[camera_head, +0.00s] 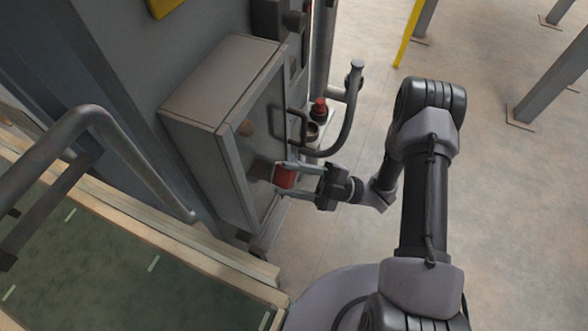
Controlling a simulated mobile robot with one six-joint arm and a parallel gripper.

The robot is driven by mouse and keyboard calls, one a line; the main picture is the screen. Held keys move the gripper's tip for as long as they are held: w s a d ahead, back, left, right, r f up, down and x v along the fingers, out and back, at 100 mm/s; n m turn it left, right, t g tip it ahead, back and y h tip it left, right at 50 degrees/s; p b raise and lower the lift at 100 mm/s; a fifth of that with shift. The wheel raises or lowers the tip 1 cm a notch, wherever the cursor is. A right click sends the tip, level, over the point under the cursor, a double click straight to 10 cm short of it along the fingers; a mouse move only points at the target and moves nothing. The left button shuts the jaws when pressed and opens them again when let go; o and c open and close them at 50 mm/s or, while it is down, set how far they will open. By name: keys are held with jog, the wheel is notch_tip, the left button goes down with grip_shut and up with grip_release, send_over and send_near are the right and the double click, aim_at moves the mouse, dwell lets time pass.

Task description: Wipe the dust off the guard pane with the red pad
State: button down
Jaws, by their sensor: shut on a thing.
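The guard pane (262,127) is the framed front of a grey box on the machine's side. It faces right and is seen at a steep angle. A brownish patch shows near its upper left, and a darker patch lies beside the pad. My gripper (285,178) is shut on the red pad (284,177). The pad is at the lower middle of the pane, against it or very close; I cannot tell if it touches. My arm reaches in from the right.
A curved grey handrail (350,120) and a dark handle (297,125) stand just right of the pane. A small shelf there holds a red-topped item (319,109). A green conveyor belt (120,262) with wooden edges lies lower left. The floor at right is mostly open.

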jog(key=shift+s+a+p, duration=0.1)
jog(key=shift+s+a, duration=0.35)
jog(key=shift+s, duration=0.6)
jog(key=shift+s+a+p, duration=0.15)
jog(key=shift+s+a, duration=0.3)
jog(key=shift+s, duration=0.65)
jog(key=shift+s+a+p, duration=0.1)
jog(key=shift+s+a, duration=0.35)
jog(key=shift+s, duration=0.6)
jog(key=s+d, duration=0.3)
jog(key=d, duration=0.5)
jog(key=shift+s+d+b, duration=0.15)
jog(key=shift+s+b, duration=0.1)
jog(key=shift+b, duration=0.15)
jog(key=w+a+r+n+g+p, duration=0.1)
jog(key=w+a+g, duration=0.1)
jog(key=a, duration=0.4)
jog(key=shift+w+a+r+n+y, duration=0.25)
jog(key=shift+a+n+y, duration=0.05)
jog(key=shift+a+y, duration=0.1)
jog(key=shift+w+a+p, duration=0.3)
jog(key=shift+a+p, duration=0.05)
jog(key=shift+a, duration=0.35)
